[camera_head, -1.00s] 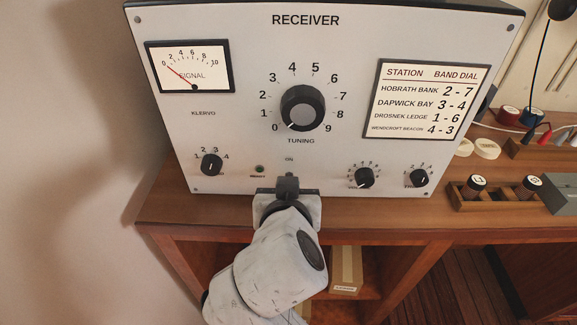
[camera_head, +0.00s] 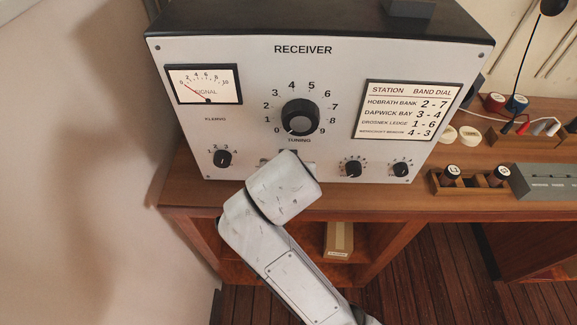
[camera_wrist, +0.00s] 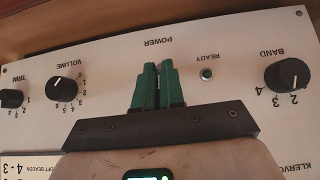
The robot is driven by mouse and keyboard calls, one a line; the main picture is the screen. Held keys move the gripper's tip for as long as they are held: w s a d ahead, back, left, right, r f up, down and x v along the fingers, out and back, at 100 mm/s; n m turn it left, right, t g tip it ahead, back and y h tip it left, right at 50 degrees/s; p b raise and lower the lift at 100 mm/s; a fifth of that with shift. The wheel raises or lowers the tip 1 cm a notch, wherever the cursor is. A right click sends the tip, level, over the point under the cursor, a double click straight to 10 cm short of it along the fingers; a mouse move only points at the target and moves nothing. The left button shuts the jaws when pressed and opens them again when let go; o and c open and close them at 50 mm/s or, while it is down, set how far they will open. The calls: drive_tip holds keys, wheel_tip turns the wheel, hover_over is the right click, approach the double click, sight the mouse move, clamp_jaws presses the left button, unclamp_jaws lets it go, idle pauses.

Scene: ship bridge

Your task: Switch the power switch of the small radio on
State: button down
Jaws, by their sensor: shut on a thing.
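The radio is a white-faced box marked RECEIVER (camera_head: 330,70) with a dark top, standing on a wooden desk. In the wrist view its panel shows upside down, with the POWER label (camera_wrist: 155,41) right by my fingertips. My gripper (camera_wrist: 155,68) has green fingers, close together at the spot of the power switch. The fingers are shut on the switch, which they largely hide, so its position cannot be told. In the head view my pale arm covers the switch area and the fingers. The READY lamp (camera_wrist: 207,73) beside the fingers is dark green, with no clear glow.
The volume knob (camera_wrist: 65,85) and band knob (camera_wrist: 288,75) flank the fingers on the panel. The tuning knob (camera_head: 300,117) is above. A wooden holder (camera_head: 470,184) with dark-bodied, white-topped pieces and a grey box (camera_head: 548,181) stand right on the desk. A wall is left.

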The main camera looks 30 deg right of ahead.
drive_tip(key=c, duration=1.2)
unclamp_jaws()
drive_tip(key=shift+c, duration=0.2)
drive_tip(key=v, duration=1)
drive_tip(key=shift+s+a+r, duration=0.15)
drive_tip(key=shift+r, duration=0.15)
drive_tip(key=s+d+f+n+g+y, duration=0.1)
drive_tip(key=s+d+f+n+g, duration=0.1)
drive_tip(key=s+d+f, duration=0.35)
drive_tip(key=s+d+f+n+g, duration=0.1)
drive_tip(key=s+d+f+g, duration=0.15)
drive_tip(key=f, duration=0.65)
drive_tip(key=s+d+f+n+g+y, duration=0.1)
drive_tip(key=s+d+f, duration=0.3)
drive_tip(key=s+f, duration=0.6)
drive_tip(key=shift+s+f+n+g+y, duration=0.15)
drive_tip(key=shift+s+n+g+y, duration=0.2)
drive_tip(key=shift+s+n+y, duration=0.4)
